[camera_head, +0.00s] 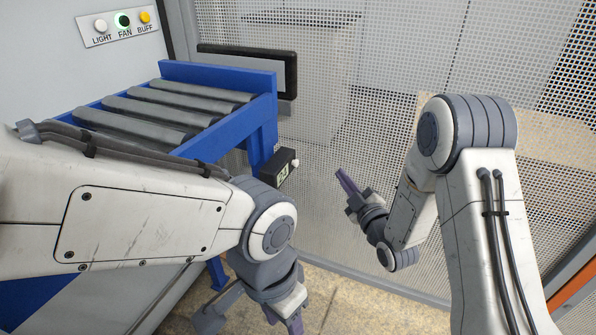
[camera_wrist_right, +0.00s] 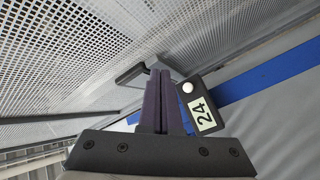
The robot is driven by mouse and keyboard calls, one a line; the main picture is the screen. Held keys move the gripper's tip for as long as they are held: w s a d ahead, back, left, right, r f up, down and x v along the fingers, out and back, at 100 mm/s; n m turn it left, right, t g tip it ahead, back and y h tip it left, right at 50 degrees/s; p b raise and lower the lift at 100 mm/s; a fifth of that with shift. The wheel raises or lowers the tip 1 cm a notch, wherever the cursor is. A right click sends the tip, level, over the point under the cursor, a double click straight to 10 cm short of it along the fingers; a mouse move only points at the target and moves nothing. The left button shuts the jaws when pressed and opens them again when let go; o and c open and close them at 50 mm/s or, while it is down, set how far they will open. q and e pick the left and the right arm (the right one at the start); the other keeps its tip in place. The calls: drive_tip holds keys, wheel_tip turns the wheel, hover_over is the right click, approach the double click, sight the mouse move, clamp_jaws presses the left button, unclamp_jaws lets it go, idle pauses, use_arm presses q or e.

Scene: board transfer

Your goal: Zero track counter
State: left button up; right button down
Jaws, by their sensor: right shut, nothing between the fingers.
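The track counter (camera_head: 280,169) is a small black box on the side of the blue roller track's end. Its display reads 24 in the right wrist view (camera_wrist_right: 204,113), and a round white button (camera_wrist_right: 187,87) sits beside the display. My right gripper (camera_head: 344,178) is to the right of the counter in the head view, shut and empty, apart from it. In the right wrist view its purple fingers (camera_wrist_right: 161,92) are together, with the counter just right of them. My left gripper (camera_head: 250,319) is low in the head view, its fingers spread, partly cut off by the frame's bottom edge.
The blue track (camera_head: 250,75) carries several grey rollers. A wall panel (camera_head: 118,25) has LIGHT, FAN and BUFF buttons. A black-framed bar (camera_head: 292,75) stands behind the track, before perforated mesh (camera_head: 330,130). Open space lies between my right gripper and the counter.

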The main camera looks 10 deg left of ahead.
sight(295, 163)
drive_tip(key=shift+a, duration=0.15)
drive_tip(key=w+a, duration=0.2)
drive_tip(key=a, duration=0.6)
drive_tip(key=shift+w, duration=0.35)
drive_tip(key=shift+a, duration=0.15)
idle(1.7)
drive_tip(key=shift+w+a, duration=0.15)
drive_tip(key=shift+a, duration=0.15)
drive_tip(key=shift+w+a, duration=0.1)
drive_tip(key=shift+a, duration=0.35)
idle(0.6)
drive_tip(key=shift+d, duration=0.15)
drive_tip(key=shift+s+d+b, duration=0.25)
drive_tip(key=shift+d+b, duration=0.05)
drive_tip(key=shift+d, duration=0.35)
